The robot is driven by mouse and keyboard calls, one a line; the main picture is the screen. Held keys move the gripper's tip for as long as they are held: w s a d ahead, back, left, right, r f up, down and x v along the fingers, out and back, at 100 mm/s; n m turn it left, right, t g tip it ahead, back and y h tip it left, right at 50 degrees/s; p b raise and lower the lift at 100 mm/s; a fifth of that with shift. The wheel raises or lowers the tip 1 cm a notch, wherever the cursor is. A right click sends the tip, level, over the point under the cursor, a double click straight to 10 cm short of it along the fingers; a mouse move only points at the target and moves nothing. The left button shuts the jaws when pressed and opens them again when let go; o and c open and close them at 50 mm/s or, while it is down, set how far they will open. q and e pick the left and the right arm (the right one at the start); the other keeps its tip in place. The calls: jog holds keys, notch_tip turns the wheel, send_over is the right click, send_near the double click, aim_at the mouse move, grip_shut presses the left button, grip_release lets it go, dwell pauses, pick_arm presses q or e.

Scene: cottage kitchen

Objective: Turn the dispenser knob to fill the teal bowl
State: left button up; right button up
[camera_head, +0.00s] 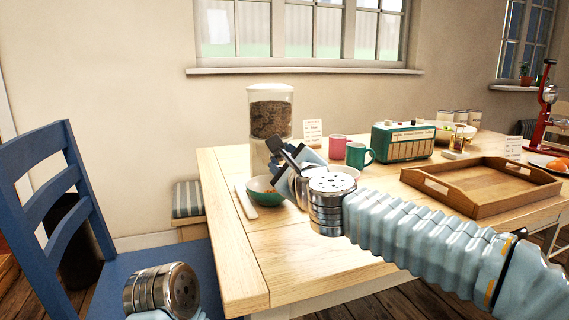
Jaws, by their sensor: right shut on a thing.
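The dispenser (270,113) stands at the far left part of the table, with a clear hopper of brown pieces above a pale base. The teal bowl (260,192) sits on the table in front of it, partly hidden by my right gripper; I cannot tell what is in it. My right gripper (281,150) reaches across from the right to the front of the dispenser base, above the bowl. It is shut on the dispenser knob, which the fingers hide. A joint of my left arm shows at the bottom left; its gripper is out of view.
A wooden tray (480,186), a green radio (403,142), a pink mug (337,147) and a teal mug (359,155) stand right of the dispenser. A pale utensil (246,203) lies left of the bowl. A blue chair (75,200) stands left of the table (235,265).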

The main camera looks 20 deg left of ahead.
jog(key=shift+f+m, duration=0.1)
jog(key=shift+m, duration=0.2)
jog(key=o, duration=1.1)
jog(key=shift+c, duration=0.2)
jog(key=b+v, duration=0.2)
jog(key=v, duration=1.2)
jog(key=shift+w, duration=0.1)
dwell(0.3)
